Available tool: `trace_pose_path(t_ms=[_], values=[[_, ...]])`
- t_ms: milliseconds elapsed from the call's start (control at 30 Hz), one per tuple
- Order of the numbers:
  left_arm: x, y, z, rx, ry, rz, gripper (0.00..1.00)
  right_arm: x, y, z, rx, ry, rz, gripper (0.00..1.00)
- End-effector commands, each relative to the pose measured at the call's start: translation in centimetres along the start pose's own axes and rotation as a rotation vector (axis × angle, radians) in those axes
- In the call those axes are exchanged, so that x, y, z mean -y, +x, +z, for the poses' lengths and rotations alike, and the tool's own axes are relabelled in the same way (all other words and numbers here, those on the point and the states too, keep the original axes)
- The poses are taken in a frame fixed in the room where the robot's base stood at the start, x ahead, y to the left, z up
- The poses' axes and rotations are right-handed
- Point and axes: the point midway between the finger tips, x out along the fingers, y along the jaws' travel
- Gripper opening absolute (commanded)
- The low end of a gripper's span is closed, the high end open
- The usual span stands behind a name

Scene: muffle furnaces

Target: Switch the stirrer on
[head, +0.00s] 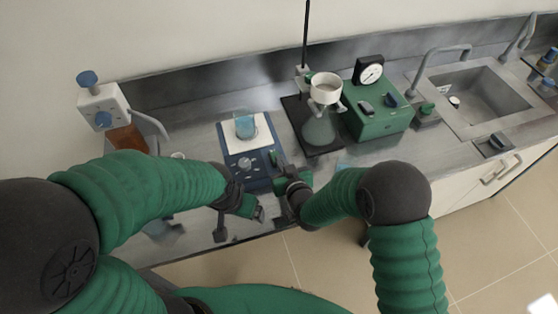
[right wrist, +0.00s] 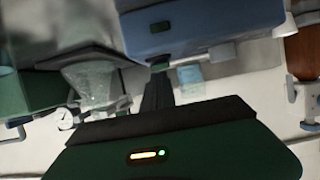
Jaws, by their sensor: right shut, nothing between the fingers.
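The stirrer (head: 258,175) is a blue box with a white top plate and a pale knob, standing on the bench left of centre. A beaker of blue liquid (head: 245,126) stands on its plate. My right gripper (head: 279,170) is at the stirrer's right front edge. The shut, empty fingers (right wrist: 157,85) point toward the housing; contact cannot be told. My left gripper (head: 258,212) is near the bench's front edge; its jaw state is unclear.
Right of the stirrer stand a flask with a white funnel (head: 325,90) on a dark stand base and a green box with a gauge (head: 380,120). A sink (head: 480,100) is farther right. A white device with blue knobs (head: 103,108) stands at the left.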

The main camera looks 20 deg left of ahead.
Motion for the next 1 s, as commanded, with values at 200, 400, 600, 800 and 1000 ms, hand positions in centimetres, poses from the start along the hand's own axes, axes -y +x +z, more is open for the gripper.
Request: trace_pose_path(t_ms=[200, 400, 600, 800, 1000], values=[[0.0, 1.0, 0.2, -0.001, 0.001, 0.0, 0.89, 0.6, 0.6, 0.6, -0.009, -0.005, 0.001, 0.0], [0.0, 2.7, 0.7, 0.002, 0.0, 0.0, 0.89, 0.8, 0.8, 0.6, -0.068, -0.007, 0.001, 0.0], [0.0, 2.5, 0.6, -0.001, 0.0, 0.0, 0.89, 0.6, 0.7, 0.7, -0.065, -0.005, -0.001, 0.0], [0.0, 1.9, 0.4, 0.0, 0.0, 0.0, 0.89, 0.5, 0.3, -0.2, -0.066, -0.004, 0.0, 0.0], [0.0, 1.6, 0.4, 0.0, 0.0, 0.0, 0.89, 0.6, 0.1, -0.9, -0.067, -0.005, 0.001, 0.0]])
